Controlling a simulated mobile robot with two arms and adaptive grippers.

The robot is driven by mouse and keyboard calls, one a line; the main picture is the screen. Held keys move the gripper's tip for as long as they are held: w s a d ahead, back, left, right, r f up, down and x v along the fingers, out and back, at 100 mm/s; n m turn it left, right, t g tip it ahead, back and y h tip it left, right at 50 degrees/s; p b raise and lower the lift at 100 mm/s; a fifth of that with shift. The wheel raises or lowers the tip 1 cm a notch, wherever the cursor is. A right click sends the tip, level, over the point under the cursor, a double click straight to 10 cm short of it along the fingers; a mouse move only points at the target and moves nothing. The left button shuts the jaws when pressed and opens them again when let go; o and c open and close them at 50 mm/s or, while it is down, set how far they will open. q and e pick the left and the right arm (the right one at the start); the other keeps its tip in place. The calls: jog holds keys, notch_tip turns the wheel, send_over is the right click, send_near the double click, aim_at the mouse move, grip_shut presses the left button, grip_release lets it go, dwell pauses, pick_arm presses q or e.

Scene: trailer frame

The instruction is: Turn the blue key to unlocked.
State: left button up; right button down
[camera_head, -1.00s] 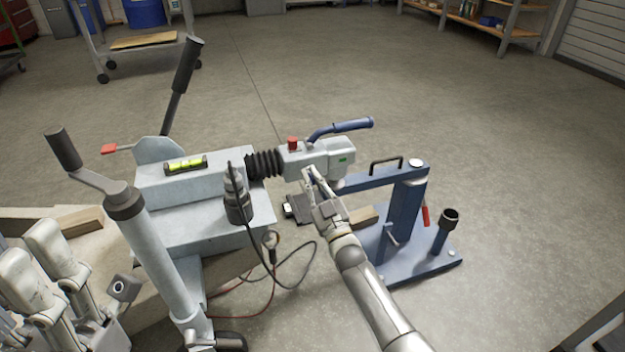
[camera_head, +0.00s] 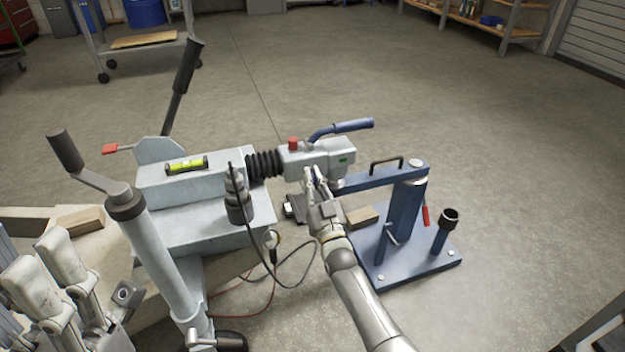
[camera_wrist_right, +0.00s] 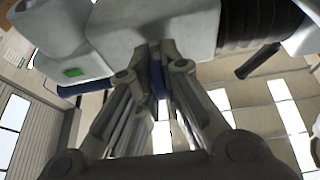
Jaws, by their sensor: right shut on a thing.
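The grey coupling head (camera_head: 325,157) with a blue handle (camera_head: 340,129) on top sits at the front end of the trailer drawbar. My right gripper (camera_head: 313,180) is at the near side of the coupling head, just below it. In the right wrist view its fingers (camera_wrist_right: 160,75) are shut on a narrow blue piece, the blue key (camera_wrist_right: 157,80), right against the grey housing. The fingers cover most of the key, and I cannot read its lock position. My left gripper (camera_head: 45,270) is at the lower left, its two pale finger pads apart and empty.
A blue stand (camera_head: 405,215) with a base plate is right of my right arm. The jockey-wheel post (camera_head: 150,245), brake lever (camera_head: 182,85), black plug (camera_head: 238,200) and loose cables (camera_head: 300,270) are to the left. Open floor lies beyond.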

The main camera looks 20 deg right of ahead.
jog(key=c, duration=1.6)
grip_release()
jog(key=shift+w+r, duration=0.15)
jog(key=shift+r, duration=0.2)
jog(key=shift+o, duration=0.2)
jog(key=shift+f, duration=0.1)
jog(key=shift+f, duration=0.1)
jog(key=shift+s+f, duration=0.15)
jog(key=shift+s, duration=0.1)
jog(key=v, duration=1.1)
jog(key=shift+s, duration=0.2)
jog(key=shift+a+f, duration=0.1)
